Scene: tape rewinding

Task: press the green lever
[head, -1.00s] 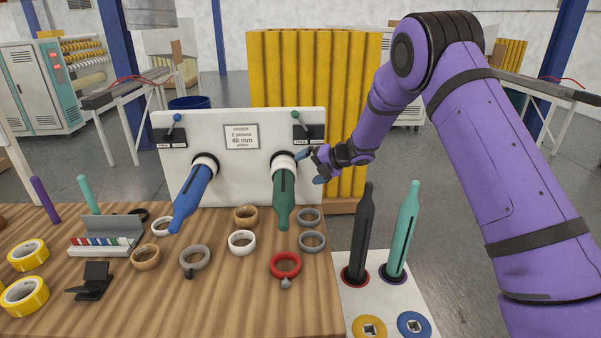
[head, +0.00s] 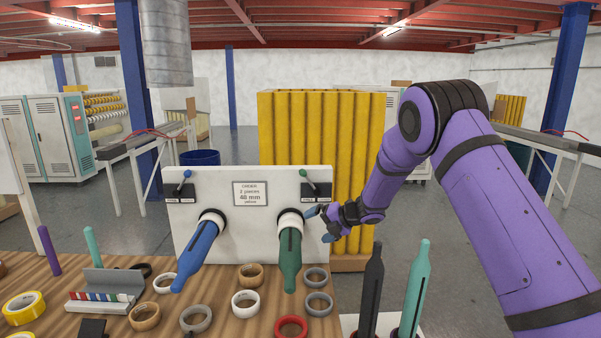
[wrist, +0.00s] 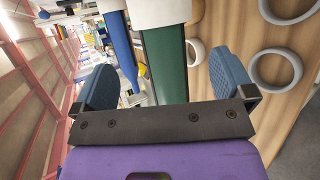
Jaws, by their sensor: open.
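The green lever (head: 303,174) is a small stick with a green knob, upright on a dark labelled plate at the upper right of the white panel. My gripper (head: 320,223) is at the panel's right edge, below and slightly right of the lever, apart from it. Its blue fingertips are open and empty. In the wrist view my gripper (wrist: 165,80) is spread wide, with the green spindle (wrist: 163,62) seen between the fingers. The lever cannot be made out in the wrist view.
The blue lever (head: 187,175) is at the panel's upper left. A blue spindle (head: 199,250) and the green spindle (head: 289,262) jut out from the panel over the wooden table. Tape rings lie below. Black and teal upright spindles (head: 416,290) stand at the right.

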